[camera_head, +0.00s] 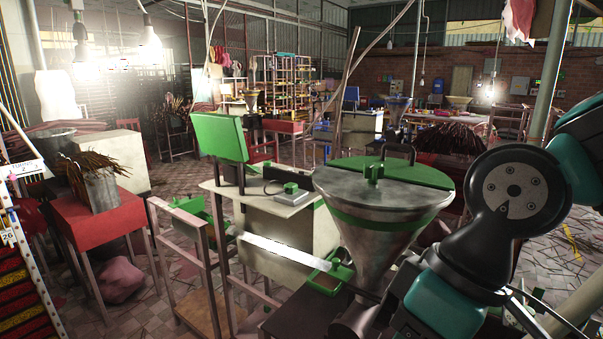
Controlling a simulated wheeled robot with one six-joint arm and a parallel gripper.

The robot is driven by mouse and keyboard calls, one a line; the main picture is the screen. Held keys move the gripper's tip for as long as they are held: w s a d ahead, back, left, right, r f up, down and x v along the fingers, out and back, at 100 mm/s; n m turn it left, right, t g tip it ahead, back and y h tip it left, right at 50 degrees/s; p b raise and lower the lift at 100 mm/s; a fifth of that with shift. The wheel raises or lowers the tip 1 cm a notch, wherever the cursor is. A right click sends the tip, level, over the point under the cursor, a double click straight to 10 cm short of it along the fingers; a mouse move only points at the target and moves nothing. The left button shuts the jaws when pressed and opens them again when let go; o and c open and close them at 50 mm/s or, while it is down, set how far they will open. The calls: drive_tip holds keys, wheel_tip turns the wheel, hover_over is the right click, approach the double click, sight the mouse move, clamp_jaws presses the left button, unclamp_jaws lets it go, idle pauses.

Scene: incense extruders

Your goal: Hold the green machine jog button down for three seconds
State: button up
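The green machine stands in the middle of the head view. It has a metal hopper (375,240) with a green lid (395,171), a tilted green panel (220,136) on a post, and a pale tabletop (247,197). A small green block (291,187) sits on the tabletop; I cannot tell whether it is the jog button. No other part is clearly a button. My teal and black arm fills the lower right, in front of the hopper's right side. My gripper's fingers are not in view.
A pale sloping chute (285,250) runs to a green tray (328,280) by the hopper's foot. At left, a red table (95,218) holds a metal tin of incense sticks (98,185). A pink sack (118,280) lies on the floor. Tiled floor shows between stands.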

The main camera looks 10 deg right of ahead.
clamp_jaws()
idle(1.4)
